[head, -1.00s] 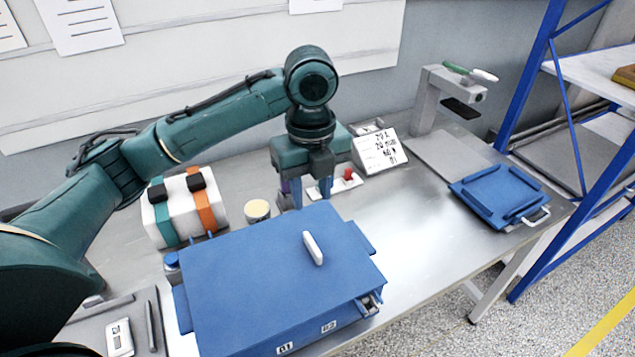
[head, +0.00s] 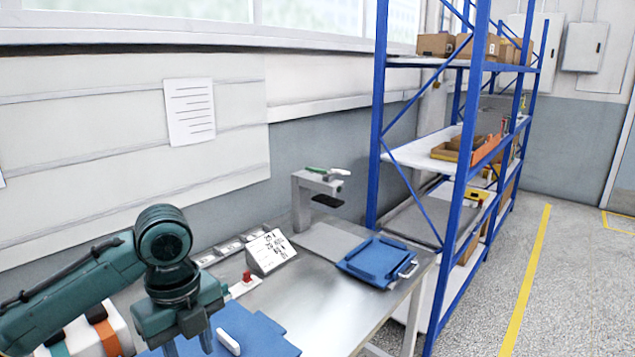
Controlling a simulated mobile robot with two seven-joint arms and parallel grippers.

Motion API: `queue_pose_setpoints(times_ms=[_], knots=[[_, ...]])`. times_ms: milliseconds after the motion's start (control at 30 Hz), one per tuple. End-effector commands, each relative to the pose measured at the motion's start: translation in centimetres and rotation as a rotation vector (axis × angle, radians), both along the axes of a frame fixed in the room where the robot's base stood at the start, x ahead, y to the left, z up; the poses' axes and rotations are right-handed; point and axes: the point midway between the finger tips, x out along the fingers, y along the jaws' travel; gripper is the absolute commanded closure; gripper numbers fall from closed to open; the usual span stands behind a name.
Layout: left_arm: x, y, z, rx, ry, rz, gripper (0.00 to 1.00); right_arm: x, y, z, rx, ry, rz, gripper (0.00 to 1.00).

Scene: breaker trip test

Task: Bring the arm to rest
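My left arm comes in from the left, and its green gripper (head: 188,346) points down at the lower left. Its two fingers stand apart with nothing seen between them; their tips are close to the frame's bottom edge. Whether the fingers touch the box cannot be told. My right gripper is not in view.
A white case with an orange strap (head: 107,337) is beside my arm. A blue shelf rack (head: 462,190) stands right of the bench.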

Motion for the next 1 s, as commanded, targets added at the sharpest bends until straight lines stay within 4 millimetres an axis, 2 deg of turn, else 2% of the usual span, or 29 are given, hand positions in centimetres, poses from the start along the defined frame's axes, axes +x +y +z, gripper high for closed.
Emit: queue_pose_setpoints(times_ms=[367,500,600,700,800,867,1000], knots=[[0.4,-7.2,-8.8,-0.314,-0.069,0.331,0.64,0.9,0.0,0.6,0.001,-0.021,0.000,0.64],[0.1,-10.1,-12.6,-0.486,-0.085,0.557,0.64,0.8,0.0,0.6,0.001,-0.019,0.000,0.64],[-0.4,-11.5,-15.5,-0.616,-0.093,0.761,0.64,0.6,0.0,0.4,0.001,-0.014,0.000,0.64],[-1.3,-12.0,-18.1,-0.732,-0.101,0.972,0.64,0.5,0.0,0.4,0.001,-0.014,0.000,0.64],[-2.4,-11.6,-20.4,-0.821,-0.114,1.165,0.64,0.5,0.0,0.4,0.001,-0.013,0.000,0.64],[-3.2,-11.0,-21.7,-0.866,-0.126,1.275,0.64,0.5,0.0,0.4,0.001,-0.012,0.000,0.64],[-6.5,-8.7,-25.0,-0.950,-0.167,1.541,0.64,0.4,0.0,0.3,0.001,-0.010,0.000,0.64]])
